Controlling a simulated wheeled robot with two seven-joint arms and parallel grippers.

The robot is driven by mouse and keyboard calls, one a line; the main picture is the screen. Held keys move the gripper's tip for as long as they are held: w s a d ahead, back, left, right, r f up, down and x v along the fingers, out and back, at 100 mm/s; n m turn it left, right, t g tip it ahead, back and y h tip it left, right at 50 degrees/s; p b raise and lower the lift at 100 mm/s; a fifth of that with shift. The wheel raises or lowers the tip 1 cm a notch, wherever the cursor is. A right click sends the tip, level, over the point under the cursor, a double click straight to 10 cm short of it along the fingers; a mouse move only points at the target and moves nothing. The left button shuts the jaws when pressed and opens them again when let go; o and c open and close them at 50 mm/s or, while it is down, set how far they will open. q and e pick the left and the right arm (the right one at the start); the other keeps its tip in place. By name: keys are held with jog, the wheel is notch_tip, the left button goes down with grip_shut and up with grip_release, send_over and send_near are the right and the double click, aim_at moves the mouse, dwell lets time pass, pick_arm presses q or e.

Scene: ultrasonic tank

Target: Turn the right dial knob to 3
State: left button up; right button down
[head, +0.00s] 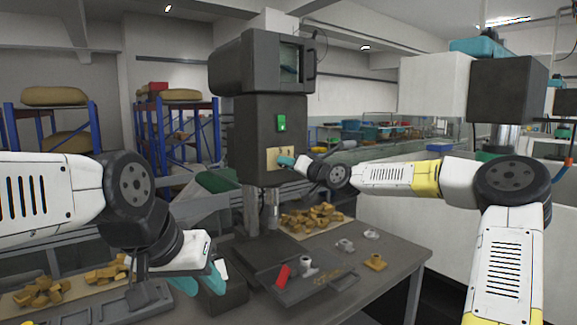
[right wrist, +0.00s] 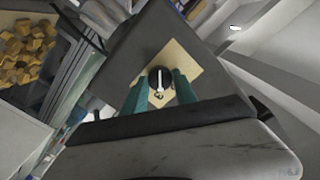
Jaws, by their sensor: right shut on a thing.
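The right dial knob (right wrist: 159,78) is a round black knob with a white pointer line, on a tan panel (right wrist: 184,62) in the right wrist view. The panel also shows in the head view (head: 272,158) on the front of the dark machine. My right gripper (right wrist: 160,92) has its teal fingers on both sides of the knob and is shut on it. In the head view my right gripper (head: 287,161) hides the knob. The dial numbers are too small to read. My left gripper (head: 207,283) is low at the left, near the table; its jaw gap is unclear.
The dark machine (head: 262,115) has a green switch (head: 281,123) above the panel. A table (head: 385,262) below holds a tray (head: 305,284) with a red piece (head: 283,276), several small metal parts and a pile of tan chunks (head: 312,217).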

jog(key=c, duration=1)
grip_release()
jog(key=shift+o, duration=0.2)
jog(key=v, duration=0.7)
jog(key=shift+s+d, duration=0.25)
jog(key=shift+s, duration=0.05)
